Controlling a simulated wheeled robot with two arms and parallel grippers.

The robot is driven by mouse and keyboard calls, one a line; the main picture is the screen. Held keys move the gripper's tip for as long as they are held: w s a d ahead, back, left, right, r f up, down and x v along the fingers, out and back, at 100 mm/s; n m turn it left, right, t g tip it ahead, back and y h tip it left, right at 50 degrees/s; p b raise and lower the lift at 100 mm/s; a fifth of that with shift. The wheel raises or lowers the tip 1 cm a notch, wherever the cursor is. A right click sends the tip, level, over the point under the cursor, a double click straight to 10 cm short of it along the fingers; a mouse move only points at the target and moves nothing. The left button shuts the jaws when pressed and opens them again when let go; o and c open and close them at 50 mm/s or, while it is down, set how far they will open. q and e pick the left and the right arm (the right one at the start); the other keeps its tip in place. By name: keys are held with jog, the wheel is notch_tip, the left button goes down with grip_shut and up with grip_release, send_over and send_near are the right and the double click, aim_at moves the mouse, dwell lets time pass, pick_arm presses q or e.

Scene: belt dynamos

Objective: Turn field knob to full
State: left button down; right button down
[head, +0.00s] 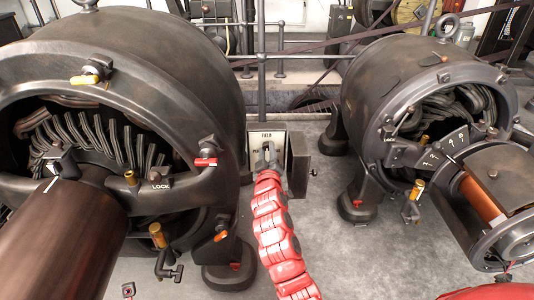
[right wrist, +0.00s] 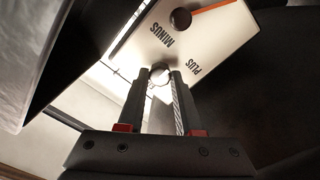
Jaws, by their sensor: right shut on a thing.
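The field box stands between the two dynamos in the head view, with a pale plate (head: 253,154) lettered FIELD. My right gripper (head: 265,153) reaches up to the front of this plate and hides most of it. In the right wrist view, my right gripper (right wrist: 161,80) is shut on the small rounded field knob (right wrist: 160,70), which shows between the fingertips. The pale plate (right wrist: 212,45) above the fingers is lettered MINUS and PLUS. It bears a dark round hub (right wrist: 181,18) with an orange pointer running to the right. My left gripper is not in view.
A large dynamo (head: 180,60) stands close on the left, a smaller one (head: 385,70) on the right. Both carry small levers and brass fittings. A grey box (head: 299,165) adjoins the plate's right side. Grey floor (head: 330,240) is clear between the machines. Railings (head: 262,70) stand behind.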

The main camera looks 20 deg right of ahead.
jog(key=shift+f, duration=0.1)
dwell(0.3)
jog(key=c, duration=0.6)
grip_release()
